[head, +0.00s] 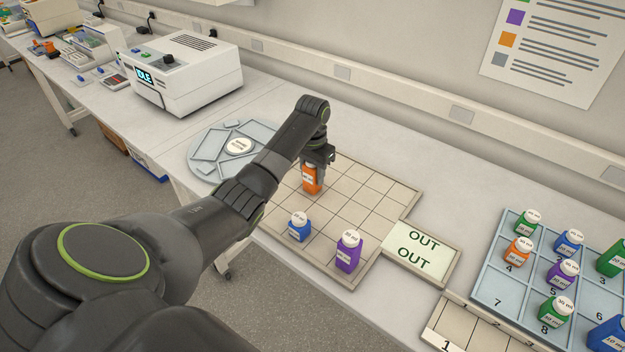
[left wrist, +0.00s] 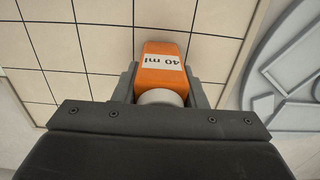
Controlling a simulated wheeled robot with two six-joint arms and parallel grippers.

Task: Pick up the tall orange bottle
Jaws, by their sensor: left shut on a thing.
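The tall orange bottle (head: 310,180) is on or just above the beige grid tray (head: 385,190), near its back left side. I cannot tell if its base touches the tray. My left gripper (head: 316,158) is over it, pointing down, and is shut on its top. My right gripper is not in view.
A short blue bottle (head: 299,228) and a purple bottle (head: 348,252) stand on the grid tray's front part. An OUT sign plate (head: 420,252) adjoins the tray. A numbered rack (head: 490,285) with several bottles is at right. A round grey plate (head: 208,147) lies behind left.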

